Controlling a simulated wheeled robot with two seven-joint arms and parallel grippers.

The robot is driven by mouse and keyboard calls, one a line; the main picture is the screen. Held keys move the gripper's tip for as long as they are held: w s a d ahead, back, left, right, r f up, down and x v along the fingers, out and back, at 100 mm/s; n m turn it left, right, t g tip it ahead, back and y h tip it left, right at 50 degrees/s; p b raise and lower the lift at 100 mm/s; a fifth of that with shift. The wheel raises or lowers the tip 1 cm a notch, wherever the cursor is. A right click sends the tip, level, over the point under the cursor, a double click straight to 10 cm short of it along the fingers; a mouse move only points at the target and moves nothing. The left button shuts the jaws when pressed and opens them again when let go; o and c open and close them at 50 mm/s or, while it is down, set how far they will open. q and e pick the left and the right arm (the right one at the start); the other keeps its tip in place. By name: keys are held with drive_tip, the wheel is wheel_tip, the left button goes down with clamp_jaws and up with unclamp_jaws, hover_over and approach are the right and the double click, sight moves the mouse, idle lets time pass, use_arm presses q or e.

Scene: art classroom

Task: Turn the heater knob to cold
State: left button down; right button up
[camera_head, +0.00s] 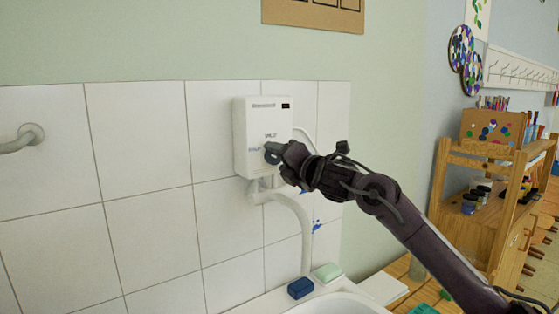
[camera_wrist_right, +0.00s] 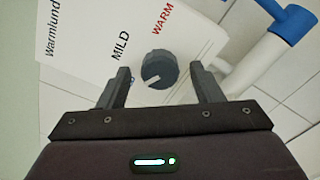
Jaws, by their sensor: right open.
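The white heater box (camera_head: 262,120) hangs on the tiled wall, and its front also shows in the right wrist view (camera_wrist_right: 95,25). The dark round knob (camera_wrist_right: 159,69) is on this front, near the printed words MILD and WARM. Its pale pointer mark faces down and slightly left in the wrist view. No cold label can be made out there. My right gripper (camera_wrist_right: 164,86) is open, with one finger on each side of the knob and gaps visible between. In the head view, my right gripper (camera_head: 274,153) covers the knob area. My left gripper is out of view.
A white pipe (camera_head: 304,220) runs down from the heater to the sink (camera_head: 335,304). A blue block (camera_head: 300,288) and a pale green block (camera_head: 327,272) lie on the sink's rim. A wooden shelf (camera_head: 445,180) with art supplies stands at right. A wall rail (camera_head: 22,138) is at left.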

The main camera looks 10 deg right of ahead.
drive_tip(key=b+v, duration=0.2)
drive_tip(key=v, duration=0.4)
drive_tip(key=shift+s+d+f, duration=0.1)
drive_tip(key=shift+s+d, duration=0.05)
drive_tip(key=shift+s, duration=0.1)
drive_tip(key=shift+s+d, duration=0.1)
drive_tip(key=shift+s, duration=0.25)
